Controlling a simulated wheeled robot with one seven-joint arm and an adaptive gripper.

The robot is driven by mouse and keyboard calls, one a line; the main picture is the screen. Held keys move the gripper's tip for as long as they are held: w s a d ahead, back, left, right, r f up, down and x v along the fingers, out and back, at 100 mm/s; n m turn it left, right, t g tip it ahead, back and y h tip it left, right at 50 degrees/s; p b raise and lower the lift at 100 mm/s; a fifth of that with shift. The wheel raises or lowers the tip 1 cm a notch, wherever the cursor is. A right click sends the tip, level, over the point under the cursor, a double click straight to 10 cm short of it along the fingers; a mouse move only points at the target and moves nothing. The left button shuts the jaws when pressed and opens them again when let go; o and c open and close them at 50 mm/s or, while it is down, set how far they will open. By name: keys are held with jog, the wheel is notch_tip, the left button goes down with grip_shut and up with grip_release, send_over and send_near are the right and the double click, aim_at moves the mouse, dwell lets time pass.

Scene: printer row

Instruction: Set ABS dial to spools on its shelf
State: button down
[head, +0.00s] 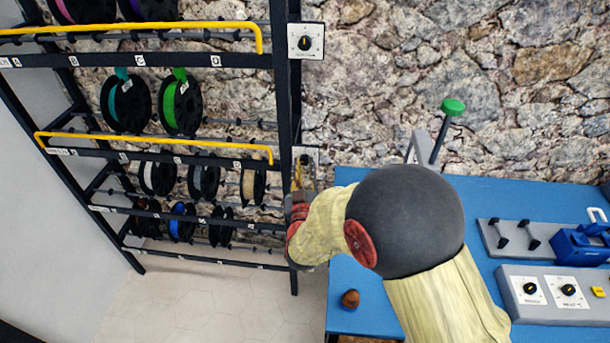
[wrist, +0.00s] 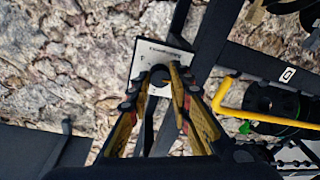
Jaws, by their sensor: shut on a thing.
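A white dial plate (head: 309,154) is fixed to the rack's right post, partly hidden by my arm. The same plate (wrist: 153,58) shows in the wrist view with small print I cannot read. My gripper (wrist: 160,76) is shut on the dark dial knob at this plate; the fingers hide most of the knob and its pointing. In the head view my gripper (head: 300,184) is just below the plate. Another dial plate (head: 306,41) is higher on the post. The shelf rows hold spools: teal (head: 126,103) and green (head: 181,104), then white (head: 156,177), dark (head: 204,182) and tan (head: 253,185).
Yellow bars (head: 150,137) run along the rack front, close to my gripper's right in the wrist view. Lower spools include a blue one (head: 181,222). A blue table (head: 350,283) stands at right, with a brown round object (head: 350,299) and a green-topped lever (head: 452,107).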

jog(key=m+b, duration=0.3)
jog(key=m, duration=0.1)
jog(key=m+b, duration=0.2)
jog(key=shift+a+f+h+b, duration=0.1)
jog(key=shift+f+h+b, duration=0.15)
jog(key=shift+h+b, duration=0.1)
jog(key=m+b, duration=0.1)
jog(key=m, duration=0.1)
jog(key=m+b, duration=0.1)
jog(key=m, duration=0.2)
jog(key=shift+a+t+h, duration=0.1)
jog(key=shift+t+h, duration=0.2)
jog(key=shift+h, duration=0.05)
jog(key=m, duration=0.5)
jog(key=shift+a+r+h, duration=0.1)
jog(key=shift+r+h, duration=0.05)
jog(key=shift+h, duration=0.15)
jog(key=shift+m+h, duration=0.3)
jog(key=shift+m, duration=1.7)
jog(key=c, duration=1.6)
grip_release()
